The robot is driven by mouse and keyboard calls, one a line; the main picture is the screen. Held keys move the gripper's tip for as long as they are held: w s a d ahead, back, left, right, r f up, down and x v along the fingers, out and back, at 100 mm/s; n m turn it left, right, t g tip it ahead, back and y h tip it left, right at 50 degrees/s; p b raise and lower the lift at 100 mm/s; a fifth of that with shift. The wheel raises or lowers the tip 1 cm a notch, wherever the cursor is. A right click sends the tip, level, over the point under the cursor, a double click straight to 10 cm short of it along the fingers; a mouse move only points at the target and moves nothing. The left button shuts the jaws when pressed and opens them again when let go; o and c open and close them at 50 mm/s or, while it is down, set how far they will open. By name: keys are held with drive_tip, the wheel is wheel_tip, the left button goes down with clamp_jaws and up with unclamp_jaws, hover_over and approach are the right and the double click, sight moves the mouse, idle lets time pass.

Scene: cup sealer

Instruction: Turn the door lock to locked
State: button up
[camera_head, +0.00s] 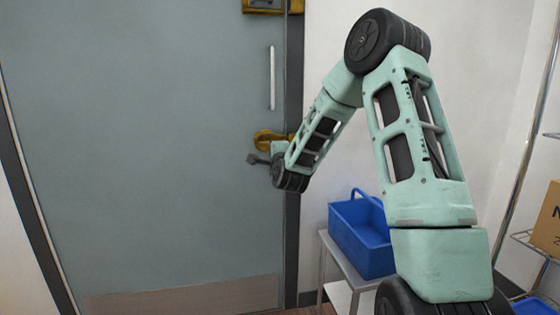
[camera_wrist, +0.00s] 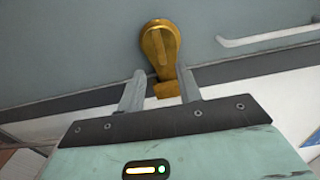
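The door lock (camera_head: 270,138) is a brass fitting at the right edge of the grey-blue door (camera_head: 150,150), partly hidden by my arm. In the wrist view the lock (camera_wrist: 160,45) is a rounded brass plate with a narrow raised turn piece (camera_wrist: 157,52) lying along its length. My gripper (camera_head: 254,159) is just below the lock in the head view. In the wrist view my gripper (camera_wrist: 159,75) has its two fingers apart, one on each side of the lock's lower end. Nothing is clamped. Whether a finger touches the lock, I cannot tell.
A pale vertical handle (camera_head: 272,78) is on the door above the lock. Another brass fitting (camera_head: 265,5) is at the top edge. A blue bin (camera_head: 362,236) stands on a small table right of the door. A shelf with a cardboard box (camera_head: 546,222) is at far right.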

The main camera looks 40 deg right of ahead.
drive_tip(key=v, duration=0.9)
drive_tip(key=shift+s, duration=0.35)
drive_tip(key=a+f+n+g+y, duration=0.1)
drive_tip(key=a+f+n+y, duration=0.2)
drive_tip(key=a, duration=0.5)
drive_tip(key=a+f+n+g+y, duration=0.1)
drive_tip(key=a+n+y, duration=0.3)
drive_tip(key=a+n, duration=0.3)
drive_tip(key=a+f+n+g+y, duration=0.1)
drive_tip(key=a+f+n+y, duration=0.15)
drive_tip(key=a, duration=0.65)
drive_tip(key=s+a+f+n+g+y, duration=0.3)
drive_tip(key=s+a+n+g, duration=0.6)
drive_tip(key=s+a+n, duration=0.8)
drive_tip(key=s+d+n+g+h, duration=0.1)
drive_tip(key=s+n+g+h, duration=0.15)
drive_tip(key=s, duration=1.05)
wheel_tip(320, 180, up, 26)
drive_tip(key=p, duration=2.5)
drive_tip(key=shift+f+g, duration=0.2)
drive_tip(key=shift+g, duration=0.15)
